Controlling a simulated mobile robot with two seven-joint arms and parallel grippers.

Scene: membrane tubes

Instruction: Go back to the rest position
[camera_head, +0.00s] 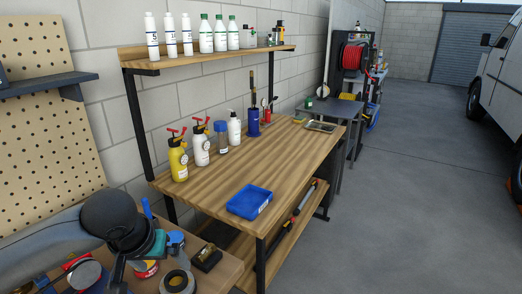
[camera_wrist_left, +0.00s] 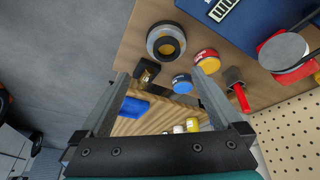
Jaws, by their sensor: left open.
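My left gripper (camera_head: 125,262) is at the lower left of the head view, above the near wooden bench and its items. Its arm comes in from the left edge and hides part of that bench. In the left wrist view the left gripper (camera_wrist_left: 161,76) has its two fingers wide apart, with nothing held between them. My right gripper shows in neither view.
The near bench (camera_wrist_left: 135,45) bears a tape roll (camera_head: 177,282), tins and a small black block (camera_head: 206,258). Beyond it stands a wooden workbench (camera_head: 300,155) with spray bottles and a blue tray (camera_head: 249,202). Grey floor (camera_head: 410,200) is clear at right.

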